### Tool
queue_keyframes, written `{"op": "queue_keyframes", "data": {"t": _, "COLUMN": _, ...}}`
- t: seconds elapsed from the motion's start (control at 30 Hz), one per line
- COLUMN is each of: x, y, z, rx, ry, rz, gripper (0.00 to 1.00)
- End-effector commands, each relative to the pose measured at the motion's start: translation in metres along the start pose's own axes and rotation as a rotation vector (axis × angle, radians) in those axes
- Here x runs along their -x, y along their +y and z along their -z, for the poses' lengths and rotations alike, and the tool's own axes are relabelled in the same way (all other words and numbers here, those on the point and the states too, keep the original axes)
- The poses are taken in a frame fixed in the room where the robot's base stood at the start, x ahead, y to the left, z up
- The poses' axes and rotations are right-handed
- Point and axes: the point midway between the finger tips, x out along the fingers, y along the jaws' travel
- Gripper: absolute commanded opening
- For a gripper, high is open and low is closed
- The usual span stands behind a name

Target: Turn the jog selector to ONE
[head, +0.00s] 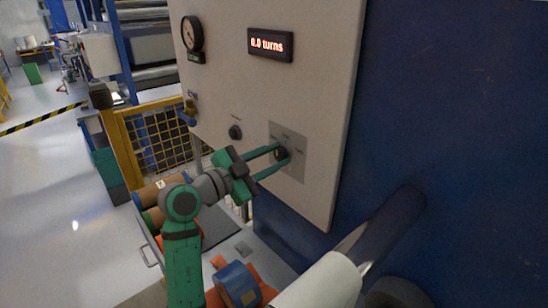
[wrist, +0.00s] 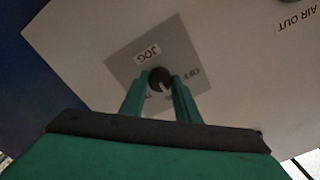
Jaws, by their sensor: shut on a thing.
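The jog selector (head: 282,153) is a small dark round knob on a grey plate (head: 298,170) on the pale upright panel. My gripper (head: 280,156) reaches it from the left, with its two green fingers shut on the knob's sides. In the wrist view the knob (wrist: 160,80) sits between the fingertips, and a light pointer mark shows on it. The plate (wrist: 125,68) carries a JOG label and an OFF label there. Another label beside the left finger is partly hidden and I cannot read it.
The panel (head: 225,90) also bears a dial gauge (head: 192,34), a display (head: 270,44) reading 0.0 turns and another black knob (head: 235,132). A yellow mesh fence (head: 160,135) stands at left.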

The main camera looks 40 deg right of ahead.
Motion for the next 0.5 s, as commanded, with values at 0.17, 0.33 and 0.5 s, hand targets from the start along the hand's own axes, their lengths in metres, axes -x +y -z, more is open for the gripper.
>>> {"op": "queue_keyframes", "data": {"t": 0.17, "x": 0.0015, "y": -0.0012, "z": -0.0007, "rx": -0.003, "ry": -0.001, "rz": 0.003, "gripper": 0.07}}
{"op": "queue_keyframes", "data": {"t": 0.33, "x": 0.0015, "y": -0.0011, "z": -0.0007, "rx": -0.003, "ry": -0.002, "rz": 0.003, "gripper": 0.07}}
{"op": "queue_keyframes", "data": {"t": 0.5, "x": 0.0012, "y": -0.0009, "z": -0.0007, "rx": -0.003, "ry": -0.002, "rz": 0.002, "gripper": 0.48}}
